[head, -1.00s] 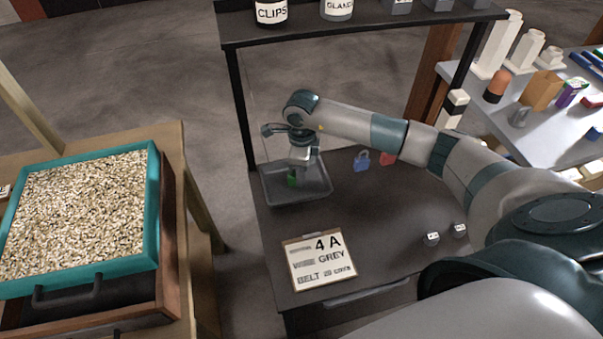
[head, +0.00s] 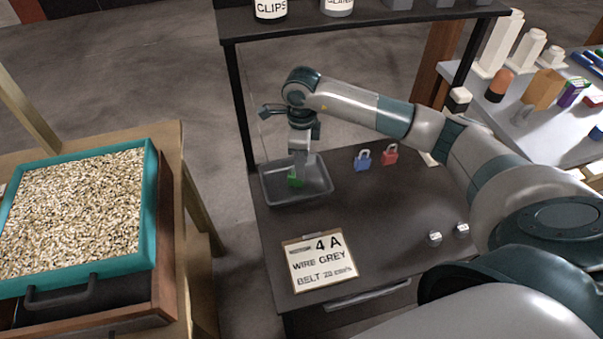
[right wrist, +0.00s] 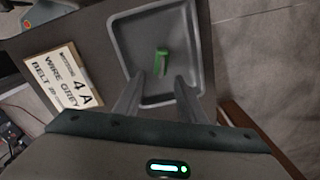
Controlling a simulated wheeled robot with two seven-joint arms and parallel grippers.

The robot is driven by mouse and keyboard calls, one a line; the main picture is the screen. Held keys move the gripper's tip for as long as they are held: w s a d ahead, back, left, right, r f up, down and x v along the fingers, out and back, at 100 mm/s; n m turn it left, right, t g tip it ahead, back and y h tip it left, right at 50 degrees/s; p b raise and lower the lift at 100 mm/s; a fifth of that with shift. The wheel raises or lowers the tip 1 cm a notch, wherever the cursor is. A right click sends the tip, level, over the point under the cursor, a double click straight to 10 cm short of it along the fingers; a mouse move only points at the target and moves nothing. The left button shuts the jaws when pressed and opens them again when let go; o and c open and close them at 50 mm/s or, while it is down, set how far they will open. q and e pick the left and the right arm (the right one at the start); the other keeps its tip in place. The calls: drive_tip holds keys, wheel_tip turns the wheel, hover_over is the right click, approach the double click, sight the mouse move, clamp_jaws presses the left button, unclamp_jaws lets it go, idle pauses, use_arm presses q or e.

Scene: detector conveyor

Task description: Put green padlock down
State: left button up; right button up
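The green padlock (head: 296,181) is inside the grey tray (head: 318,196) on the dark table. It also shows in the right wrist view (right wrist: 161,62), just past my fingertips and lying over the tray floor. My right gripper (head: 299,168) points down over the tray, directly above the padlock. In the right wrist view its two fingers (right wrist: 158,80) are spread, with a clear gap on each side of the padlock. Its fingers do not grip the padlock. My left gripper is not in view.
A blue padlock (head: 362,161) and a red padlock (head: 390,154) stand right of the tray. A sign card (head: 319,262) lies in front. Small dice-like cubes (head: 435,238) are at right. A shelf (head: 360,27) spans the back. The table's middle is clear.

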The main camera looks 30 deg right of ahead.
wheel_tip(320, 180, up, 7)
drive_tip(key=b, duration=0.2)
idle(0.7)
